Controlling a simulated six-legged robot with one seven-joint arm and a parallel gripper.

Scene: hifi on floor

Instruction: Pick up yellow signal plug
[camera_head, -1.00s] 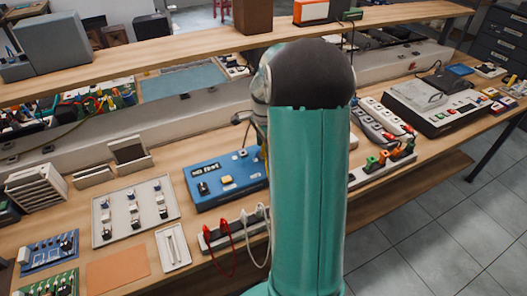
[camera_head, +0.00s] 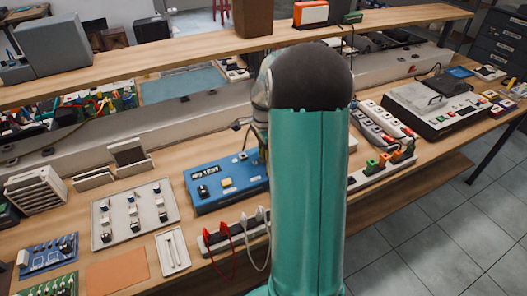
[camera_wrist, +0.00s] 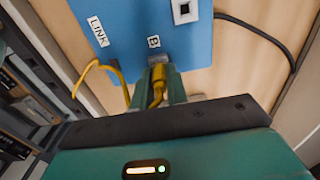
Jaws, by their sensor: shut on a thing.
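The yellow signal plug (camera_wrist: 158,77) is in the wrist view, between the two green fingers of my gripper (camera_wrist: 158,86), which is shut on it. A yellow cable (camera_wrist: 106,68) loops to the left near it. The plug's front end is at a dark grey socket piece (camera_wrist: 158,58) on the edge of a blue panel (camera_wrist: 140,22); I cannot tell whether it is seated in it. The panel has labels, one reading LINK. In the head view my own arm hides the gripper and plug.
In the head view a blue device (camera_head: 230,185) stands on the wooden bench, left of my arm. Red and white leads (camera_head: 233,235) lie in front of it. A strip with coloured plugs (camera_head: 385,165) is at the right. A dark cable (camera_wrist: 262,36) curves right of the panel.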

